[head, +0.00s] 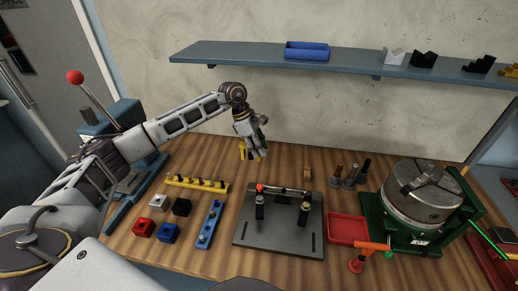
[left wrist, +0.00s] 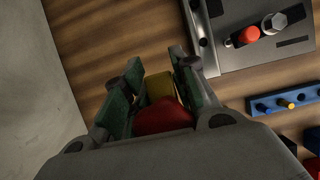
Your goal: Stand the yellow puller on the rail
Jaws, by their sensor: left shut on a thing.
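My left gripper (head: 258,152) is shut on the yellow puller (head: 243,153), held above the back of the wooden table. In the left wrist view the yellow puller (left wrist: 158,86) shows between the green-padded fingers (left wrist: 153,88). A rounded red part (left wrist: 163,116) sits nearer the camera; I cannot tell if it belongs to the puller. The fingers hide much of the held thing. Two rails lie to the front left of the gripper: a yellow rail (head: 179,180) and a blue rail (head: 203,240), both bearing several small pegs. I cannot tell which rail is meant. My right gripper is not in view.
A dark plate (head: 278,240) with two posts and a crossbar lies in the middle. Red, blue, black and white blocks stand at left. A red tray (head: 347,229) and a green-based chuck (head: 424,190) are at right. A shelf (head: 245,55) spans the wall.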

